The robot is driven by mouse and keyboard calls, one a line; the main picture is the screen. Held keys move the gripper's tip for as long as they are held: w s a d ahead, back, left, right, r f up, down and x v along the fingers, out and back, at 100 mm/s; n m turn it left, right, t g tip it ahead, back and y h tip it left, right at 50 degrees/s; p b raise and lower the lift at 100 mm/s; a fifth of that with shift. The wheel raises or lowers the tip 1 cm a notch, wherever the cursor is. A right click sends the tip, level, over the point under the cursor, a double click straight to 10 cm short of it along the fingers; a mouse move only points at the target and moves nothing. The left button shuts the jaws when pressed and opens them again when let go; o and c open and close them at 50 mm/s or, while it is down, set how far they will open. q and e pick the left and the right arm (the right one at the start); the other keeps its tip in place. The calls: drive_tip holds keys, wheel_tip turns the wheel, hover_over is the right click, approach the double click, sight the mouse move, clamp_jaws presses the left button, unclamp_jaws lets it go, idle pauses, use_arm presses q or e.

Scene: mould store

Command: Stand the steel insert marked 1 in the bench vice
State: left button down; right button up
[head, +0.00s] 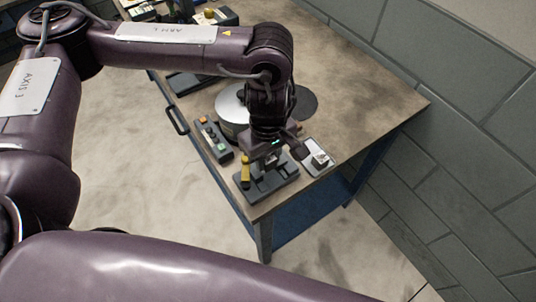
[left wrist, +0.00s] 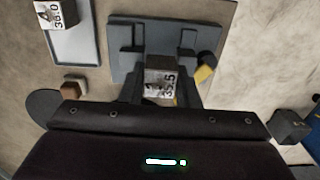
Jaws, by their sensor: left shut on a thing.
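My left gripper (head: 271,154) is over the far part of the bench vice (head: 268,188), fingers pointing down. In the left wrist view its fingers (left wrist: 160,92) are shut on the steel insert (left wrist: 160,78), a small block whose dark marks seem to read 1 and 35.5. The grey vice (left wrist: 165,30) with its upright jaws and yellow-ended handle (left wrist: 205,73) shows behind the insert. The insert overlaps the vice's near edge there; I cannot tell its height above it or whether they touch. My right gripper is out of view.
A pale tray (head: 313,168) right of the vice holds another block (head: 320,160), marked 38.0 in the left wrist view (left wrist: 58,14). A control box (head: 213,137) with coloured buttons stands left, a round silver thing (head: 231,108) behind. The bench's front corner lies close to the vice.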

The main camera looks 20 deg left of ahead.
use_arm(q)
drive_tip(key=shift+f+b, duration=0.35)
drive_tip(key=shift+f, duration=0.05)
idle(0.5)
drive_tip(key=shift+r, duration=0.3)
idle(0.6)
drive_tip(key=shift+f, duration=0.3)
idle(1.5)
drive_tip(key=shift+r, duration=0.3)
idle(0.6)
drive_tip(key=c, duration=1)
unclamp_jaws()
drive_tip(key=shift+o, duration=0.3)
drive_tip(key=o, duration=0.3)
drive_tip(key=shift+o, duration=0.2)
